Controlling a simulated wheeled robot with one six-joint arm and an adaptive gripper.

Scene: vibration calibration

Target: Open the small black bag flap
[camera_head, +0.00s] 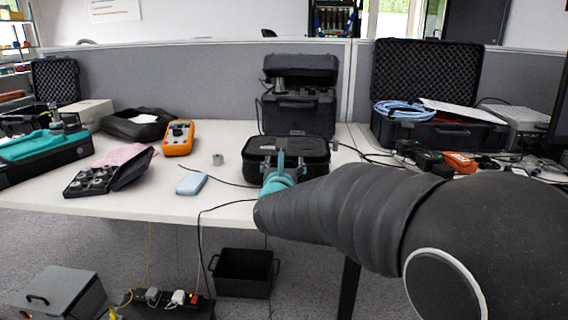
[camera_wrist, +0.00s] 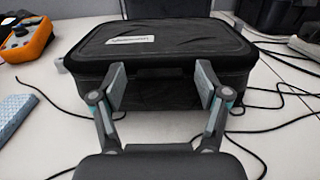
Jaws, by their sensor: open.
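The small black bag (camera_head: 288,158) lies on the white table, right of the middle in the head view. In the wrist view the bag (camera_wrist: 165,40) fills the upper middle, its dark lid closed on top, with a white label on it. My gripper (camera_wrist: 160,80) is open, with its two grey fingers spread in front of the bag's near side. The fingertips overlap the bag's front edge in the picture; I cannot tell whether they touch it. In the head view my gripper (camera_head: 281,165) shows at the bag's front, partly hiding it.
A larger black case (camera_head: 303,110) stands open behind the bag. Black cables run around the bag. An open foam-lined case (camera_head: 425,85) stands at the right.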

